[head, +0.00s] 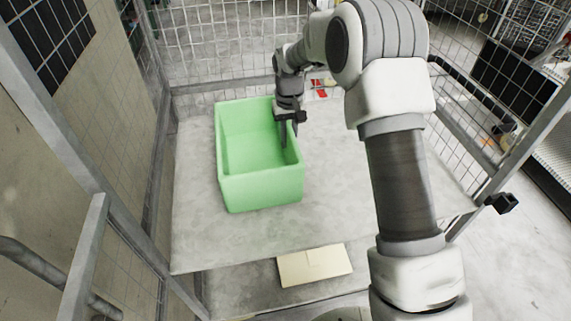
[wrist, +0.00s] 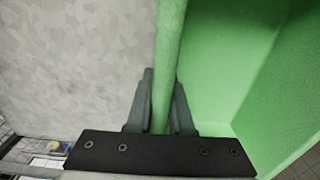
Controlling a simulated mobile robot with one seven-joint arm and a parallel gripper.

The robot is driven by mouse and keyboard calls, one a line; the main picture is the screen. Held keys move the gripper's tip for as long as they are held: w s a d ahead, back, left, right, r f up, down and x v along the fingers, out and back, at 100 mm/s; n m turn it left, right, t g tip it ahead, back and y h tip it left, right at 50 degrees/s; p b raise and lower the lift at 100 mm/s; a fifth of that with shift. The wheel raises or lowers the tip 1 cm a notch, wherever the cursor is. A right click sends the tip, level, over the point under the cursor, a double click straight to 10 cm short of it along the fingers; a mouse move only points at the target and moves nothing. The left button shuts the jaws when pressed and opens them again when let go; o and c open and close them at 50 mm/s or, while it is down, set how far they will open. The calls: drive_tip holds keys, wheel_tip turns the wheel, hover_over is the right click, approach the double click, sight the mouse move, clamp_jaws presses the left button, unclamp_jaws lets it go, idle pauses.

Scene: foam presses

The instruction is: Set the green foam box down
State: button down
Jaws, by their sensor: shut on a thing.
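The green foam box (head: 262,192) is an open-topped, empty-looking bin on the grey shelf of a wire cage in the head view. It looks upright; I cannot tell whether its base touches the shelf. My gripper (head: 289,138) is at its right wall, pointing down. In the wrist view my gripper (wrist: 160,105) has one finger on each side of the wall of the green box (wrist: 168,60), shut on it. The box's inside shows to the right of the fingers there, and the grey surface to the left.
The grey shelf (head: 345,180) is clear to the right of the box and in front of it. Wire mesh walls (head: 215,45) stand behind and at the sides. A flat cream-coloured piece (head: 314,265) lies lower, below the shelf's front edge. A small red thing (head: 319,88) is behind.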

sight(285, 154)
drive_tip(key=s, duration=0.1)
drive_tip(key=s+f, duration=0.2)
drive_tip(key=shift+s+a+f, duration=0.15)
drive_tip(key=shift+s+a, duration=0.25)
drive_tip(key=shift+f, duration=2.15)
drive_tip(key=c, duration=0.8)
unclamp_jaws()
wheel_tip(285, 154, up, 12)
drive_tip(key=shift+r, duration=0.25)
